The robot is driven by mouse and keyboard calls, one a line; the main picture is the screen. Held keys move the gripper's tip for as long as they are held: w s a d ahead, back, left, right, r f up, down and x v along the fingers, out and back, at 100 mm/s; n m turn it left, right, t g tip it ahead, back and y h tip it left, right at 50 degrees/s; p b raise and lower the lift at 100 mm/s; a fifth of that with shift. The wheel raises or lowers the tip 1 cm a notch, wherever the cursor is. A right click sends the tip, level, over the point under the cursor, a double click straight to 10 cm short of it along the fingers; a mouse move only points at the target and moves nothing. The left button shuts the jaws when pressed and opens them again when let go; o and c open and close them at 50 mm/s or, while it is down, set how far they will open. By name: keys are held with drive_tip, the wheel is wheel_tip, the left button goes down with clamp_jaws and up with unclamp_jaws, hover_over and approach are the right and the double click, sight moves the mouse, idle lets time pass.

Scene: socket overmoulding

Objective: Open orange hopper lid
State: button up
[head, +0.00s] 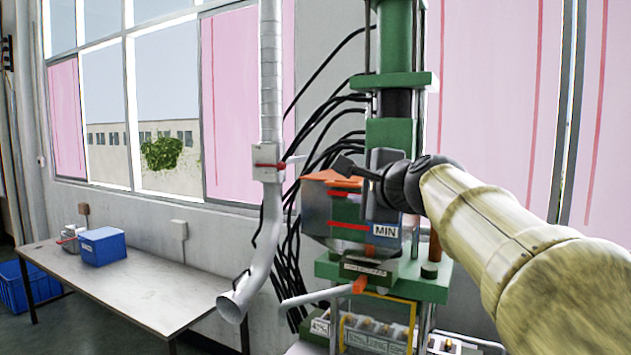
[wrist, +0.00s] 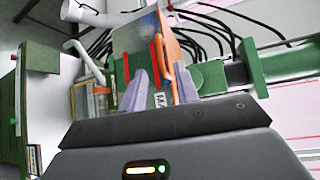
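The hopper (head: 344,212) is a grey box with red bars and a MIN label, mounted on the green press. Its orange lid (head: 322,177) lies across the top and looks closed. In the wrist view the orange lid (wrist: 176,50) and an orange handle (wrist: 164,66) are just beyond my fingers. My gripper (wrist: 159,84) has its two fingers apart, with the handle and part of the hopper showing between and beyond them. In the head view my gripper (head: 362,172) is at the hopper's upper right and partly hides it. Contact with the handle cannot be told.
The green press column (head: 396,135) stands right behind the hopper. A silver pipe (head: 270,90) and black cables are to its left. A tray of small parts (head: 372,332) is below. A table (head: 140,290) with a blue box (head: 102,247) stands at the left.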

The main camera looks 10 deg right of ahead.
sight(343, 186)
drive_tip(key=p+x, duration=0.2)
drive_tip(key=x, duration=0.8)
drive_tip(key=shift+w+p, duration=0.15)
drive_tip(key=shift+p, duration=0.15)
drive_tip(key=shift+f, duration=0.2)
clamp_jaws()
